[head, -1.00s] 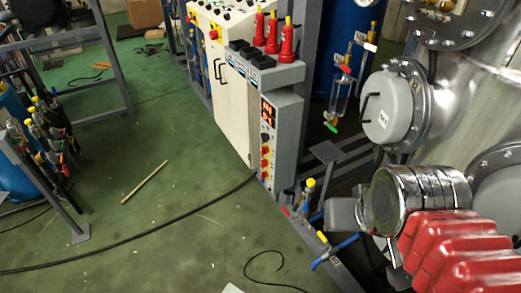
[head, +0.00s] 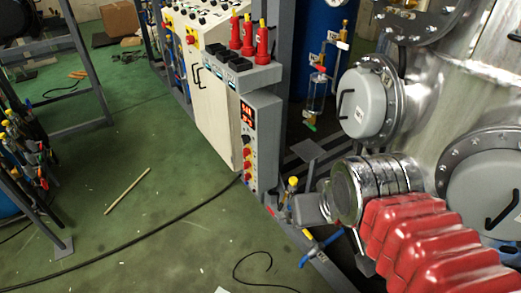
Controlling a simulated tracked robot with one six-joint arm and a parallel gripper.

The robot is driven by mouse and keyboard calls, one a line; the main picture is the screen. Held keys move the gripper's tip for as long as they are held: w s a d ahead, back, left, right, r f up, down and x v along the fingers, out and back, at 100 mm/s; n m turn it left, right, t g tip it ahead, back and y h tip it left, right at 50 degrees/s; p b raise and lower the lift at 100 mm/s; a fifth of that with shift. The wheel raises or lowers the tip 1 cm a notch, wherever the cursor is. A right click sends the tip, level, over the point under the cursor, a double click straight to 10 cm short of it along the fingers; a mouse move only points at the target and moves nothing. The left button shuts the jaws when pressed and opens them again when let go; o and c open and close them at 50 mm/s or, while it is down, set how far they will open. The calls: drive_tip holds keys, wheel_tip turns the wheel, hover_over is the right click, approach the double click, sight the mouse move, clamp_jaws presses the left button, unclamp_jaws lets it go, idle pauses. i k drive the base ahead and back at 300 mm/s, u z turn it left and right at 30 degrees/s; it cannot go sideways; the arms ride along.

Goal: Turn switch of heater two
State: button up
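A narrow grey control box (head: 265,135) stands at the right side of the white cabinet. Its front has a red lit display (head: 248,116) and a column of knobs (head: 247,152) below it, some red on yellow. I cannot read any label that marks heater two. My arm comes in from the lower right with red bellows and a chrome wrist. My gripper (head: 309,208) is a grey block at the end of the wrist, right of and below the box and apart from it in the picture. Its fingers cannot be made out.
A steel vessel (head: 430,120) with grey round covers fills the right. A blue-handled valve (head: 322,247) sits on the low frame. Green floor (head: 150,220) is open at left, with a stick and cable.

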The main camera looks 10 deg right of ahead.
sight(246, 164)
drive_tip(key=u, duration=0.85)
drive_tip(key=i, duration=1.6)
drive_tip(key=u, duration=0.95)
